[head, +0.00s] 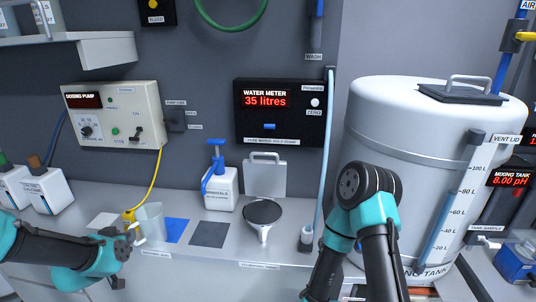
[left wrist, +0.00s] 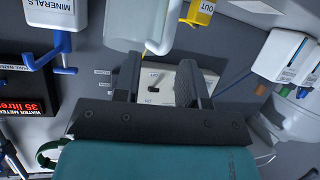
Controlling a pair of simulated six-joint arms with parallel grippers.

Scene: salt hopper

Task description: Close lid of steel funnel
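The steel funnel (head: 263,230) stands on the grey counter, its round dark mouth facing up. Its flat square lid (head: 265,180) stands upright behind the mouth, with a handle on its top edge, so the funnel is open. My left gripper (head: 130,238) is at the left, well away from the funnel, beside the handle of a clear measuring jug (head: 151,222). In the left wrist view its fingers (left wrist: 158,72) are apart, with the jug (left wrist: 132,20) just beyond them; I see no grip on it. My right arm rises at the right of the funnel; its gripper is not visible.
A white minerals pump bottle (head: 220,187) stands left of the lid. A blue mat (head: 175,230) and a dark grey mat (head: 210,234) lie between jug and funnel. A hanging tube (head: 325,150) and the big white tank (head: 405,130) are to the right.

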